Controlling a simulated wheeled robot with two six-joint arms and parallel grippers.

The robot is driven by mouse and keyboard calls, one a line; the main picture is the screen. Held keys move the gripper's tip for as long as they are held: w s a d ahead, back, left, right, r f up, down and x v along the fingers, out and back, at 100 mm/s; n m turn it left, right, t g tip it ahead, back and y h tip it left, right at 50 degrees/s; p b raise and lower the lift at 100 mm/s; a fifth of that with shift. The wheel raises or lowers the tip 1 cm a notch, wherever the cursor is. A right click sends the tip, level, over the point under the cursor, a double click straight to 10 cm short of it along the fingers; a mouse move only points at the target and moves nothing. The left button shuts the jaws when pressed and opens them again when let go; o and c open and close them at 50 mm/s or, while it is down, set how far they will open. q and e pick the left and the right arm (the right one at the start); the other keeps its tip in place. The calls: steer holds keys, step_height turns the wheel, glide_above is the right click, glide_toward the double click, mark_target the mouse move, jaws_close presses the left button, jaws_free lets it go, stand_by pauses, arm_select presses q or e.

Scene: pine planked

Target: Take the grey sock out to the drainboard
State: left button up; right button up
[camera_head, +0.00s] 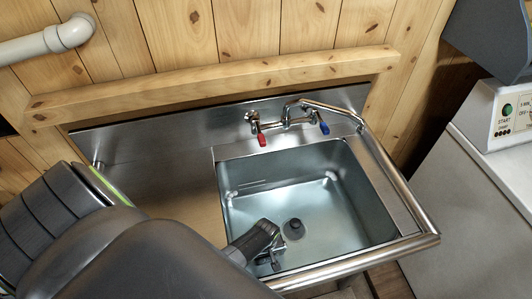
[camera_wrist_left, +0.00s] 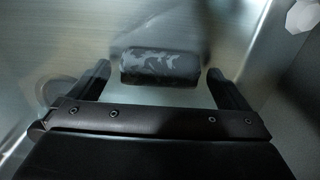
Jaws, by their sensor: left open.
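The grey sock (camera_wrist_left: 160,67) shows in the left wrist view as a dark rolled bundle with a lighter mottled pattern, lying on the metal basin floor. My left gripper (camera_wrist_left: 160,80) is open, with one finger on each side of the sock and gaps between. In the head view my left gripper (camera_head: 273,257) reaches down into the near part of the sink basin (camera_head: 365,215); the sock cannot be made out there for certain. The flat steel drainboard (camera_head: 165,185) is left of the basin, partly hidden by my arm. My right gripper is not in view.
A tap (camera_head: 285,120) with red and blue handles stands behind the basin. A dark round spot (camera_head: 293,228), perhaps the drain, is on the basin floor. A steel rail (camera_head: 400,190) runs along the right and front. A white machine (camera_head: 490,120) stands at the right.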

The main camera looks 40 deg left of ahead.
arm_select(q)
steer(key=shift+f, duration=0.2)
steer(key=c, duration=1.1)
steer(key=shift+o, duration=0.2)
steer(key=shift+r, duration=0.15)
